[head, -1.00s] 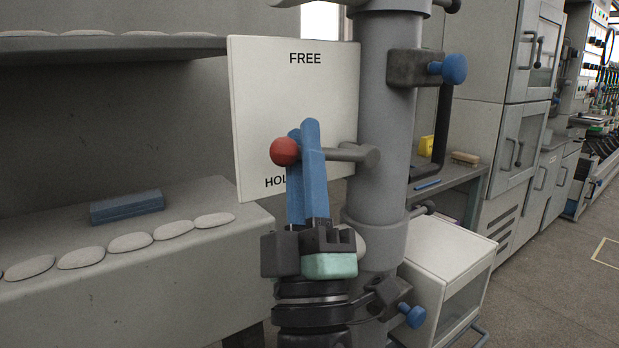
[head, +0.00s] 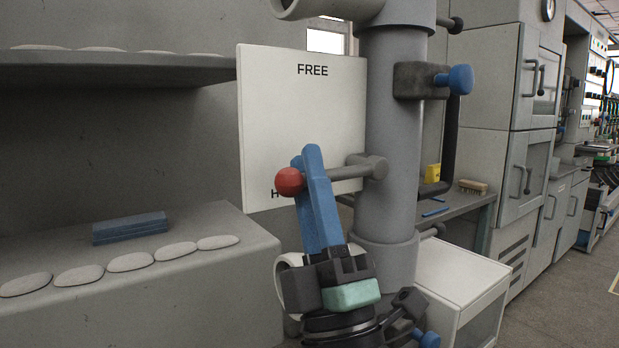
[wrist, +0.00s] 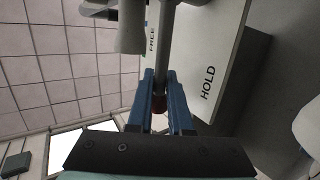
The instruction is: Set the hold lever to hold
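The hold lever is a grey rod (head: 345,173) with a red ball knob (head: 289,181), pivoted on a thick grey column (head: 392,140). A white plate (head: 300,115) behind it reads FREE at the top and HOLD at the bottom. The knob is low, just above and partly over the HOLD word, and the rod slopes slightly down from its pivot. My gripper (head: 311,152) comes from below, its blue fingers around the rod beside the knob. In the wrist view, the rod and red knob (wrist: 159,104) lie between the fingers, which appear closed on the lever.
A grey ledge (head: 200,270) at the left carries a blue block (head: 130,228) and several pale oval pieces. A clamp with a blue knob (head: 460,79) sticks out higher on the column. A white cabinet (head: 455,280) stands low at the right, with open floor beyond.

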